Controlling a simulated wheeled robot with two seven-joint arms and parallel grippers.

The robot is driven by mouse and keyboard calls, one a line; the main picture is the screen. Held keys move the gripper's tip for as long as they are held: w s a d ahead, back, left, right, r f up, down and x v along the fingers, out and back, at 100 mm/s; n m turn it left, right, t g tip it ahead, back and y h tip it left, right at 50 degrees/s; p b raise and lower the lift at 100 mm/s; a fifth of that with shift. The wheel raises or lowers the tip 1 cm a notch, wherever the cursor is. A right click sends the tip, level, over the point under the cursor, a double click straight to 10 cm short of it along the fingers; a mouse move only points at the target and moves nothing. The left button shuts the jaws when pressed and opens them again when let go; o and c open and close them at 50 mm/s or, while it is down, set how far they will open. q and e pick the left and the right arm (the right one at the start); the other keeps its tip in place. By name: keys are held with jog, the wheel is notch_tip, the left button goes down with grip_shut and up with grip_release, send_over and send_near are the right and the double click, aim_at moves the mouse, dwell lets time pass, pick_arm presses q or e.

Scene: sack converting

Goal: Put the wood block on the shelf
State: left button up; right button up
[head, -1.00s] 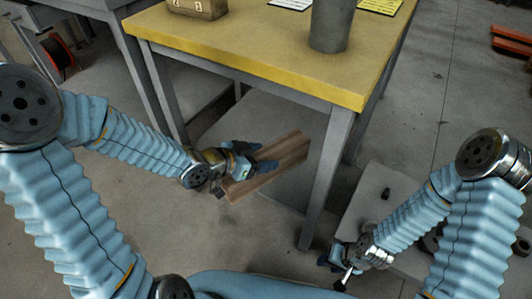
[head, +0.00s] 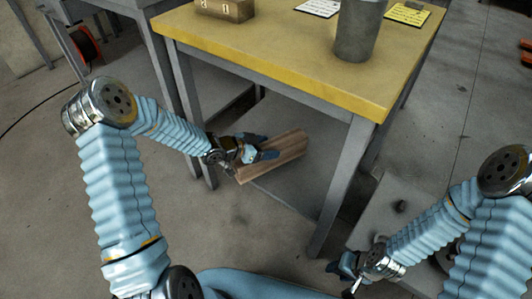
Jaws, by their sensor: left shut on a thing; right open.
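The wood block (head: 285,157) is a long brown piece, held at a tilt near the front opening under the yellow-topped table. My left gripper (head: 262,148) is shut on the block at its left part. A grey lower shelf (head: 290,118) shows under the table, behind the block. I cannot tell whether the block touches the shelf. My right gripper (head: 340,272) is open and empty at the lower right, apart from the block and table.
The yellow-topped table (head: 300,65) has grey legs; its front right leg (head: 341,185) stands right of the block. A grey bin (head: 360,30), a box (head: 225,9) and cards are on top. A low grey platform (head: 395,215) stands at right. Bare floor lies front left.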

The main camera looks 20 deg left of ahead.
aim_at(237, 162)
pick_arm(q)
jog(key=shift+f, duration=1.3)
jog(key=shift+f+b, duration=0.15)
jog(key=shift+b, duration=0.15)
jog(key=o, duration=1.7)
jog(key=shift+s+f, duration=0.1)
jog(key=shift+o, duration=0.2)
jog(key=shift+r, duration=0.3)
jog(key=p+v, duration=0.2)
jog(key=v, duration=0.9)
jog(key=shift+s+a, duration=0.25)
jog(key=shift+s, duration=0.1)
